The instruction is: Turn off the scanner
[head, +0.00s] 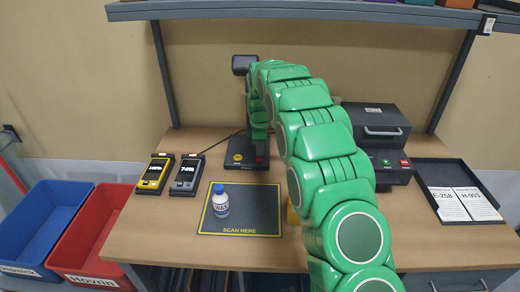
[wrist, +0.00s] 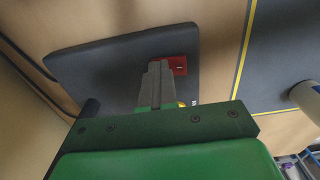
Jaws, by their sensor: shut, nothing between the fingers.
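The scanner stands on the table in the head view, with a dark base (head: 232,163) and a black head (head: 243,64) on top. Its base carries a round yellow button (head: 238,157) and a red switch (head: 260,159). In the wrist view the dark base (wrist: 105,68) fills the upper middle, and the red switch (wrist: 180,64) shows at my fingertips. My gripper (wrist: 160,66) is shut and empty, its tips at or just over the red switch; I cannot tell whether they touch. The yellow button is mostly hidden by my gripper in the wrist view. My arm hides part of the scanner in the head view.
A white bottle with a blue cap (head: 221,201) stands on the scan mat (head: 258,222). Two handheld devices, yellow (head: 154,174) and grey (head: 187,175), lie left. A dark printer-like box (head: 375,130) and a tray with labels (head: 435,173) are right. A shelf (head: 300,12) hangs above.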

